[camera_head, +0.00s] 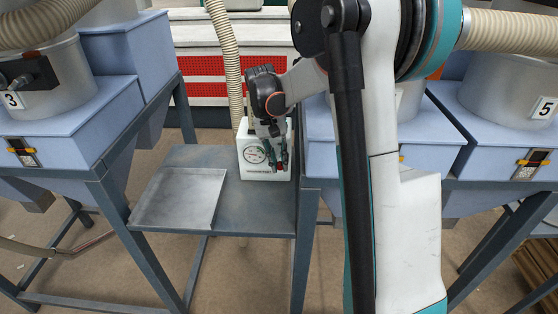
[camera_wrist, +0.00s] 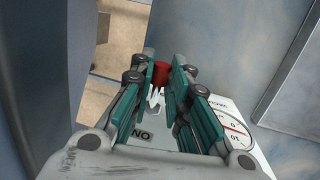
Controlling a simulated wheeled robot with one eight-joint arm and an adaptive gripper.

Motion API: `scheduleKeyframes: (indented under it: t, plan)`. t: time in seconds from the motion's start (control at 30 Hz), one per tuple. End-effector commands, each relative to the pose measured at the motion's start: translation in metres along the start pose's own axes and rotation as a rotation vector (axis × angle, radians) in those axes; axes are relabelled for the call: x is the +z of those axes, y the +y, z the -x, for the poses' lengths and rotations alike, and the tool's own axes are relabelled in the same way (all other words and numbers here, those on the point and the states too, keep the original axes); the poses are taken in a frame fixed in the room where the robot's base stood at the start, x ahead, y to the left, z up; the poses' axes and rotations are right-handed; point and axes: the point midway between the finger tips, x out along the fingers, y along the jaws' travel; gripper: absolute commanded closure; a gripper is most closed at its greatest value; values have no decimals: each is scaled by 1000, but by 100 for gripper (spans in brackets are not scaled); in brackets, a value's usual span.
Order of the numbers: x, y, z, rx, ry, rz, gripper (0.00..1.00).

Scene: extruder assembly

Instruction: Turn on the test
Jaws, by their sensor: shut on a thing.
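The white tester box (camera_head: 266,178) with a round dial gauge (camera_head: 255,155) stands at the back right of a small grey table. My gripper (camera_head: 280,162) reaches down over the box's right side, beside the dial, and hides part of it. In the wrist view my gripper's teal-padded fingers (camera_wrist: 162,78) are on either side of a small red knob (camera_wrist: 161,72) and are shut on it. An "ON" label (camera_wrist: 141,136) shows near the fingers, and the dial (camera_wrist: 232,122) is to their right. The knob's exact position is partly hidden.
A shallow metal tray (camera_head: 180,198) lies on the left of the table (camera_head: 262,213). Blue hoppers stand on both sides, with numbered 3 (camera_head: 12,100) and 5 (camera_head: 545,108) units. A ribbed hose (camera_head: 228,60) hangs behind the box. My arm covers the right middle.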

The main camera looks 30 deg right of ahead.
Motion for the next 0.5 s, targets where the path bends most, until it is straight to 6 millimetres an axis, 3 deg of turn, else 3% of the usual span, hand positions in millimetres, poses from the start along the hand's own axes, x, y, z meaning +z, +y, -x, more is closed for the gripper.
scheduleKeyframes:
  t: [0.03, 0.07, 0.13, 0.5]
  plan:
    - [0, 0, 0, 0, 1, 0, 100]
    - [0, 0, 0, 0, 1, 0, 82]
    - [0, 0, 0, 0, 1, 0, 66]
    - [0, 0, 2, 0, 1, 0, 64]
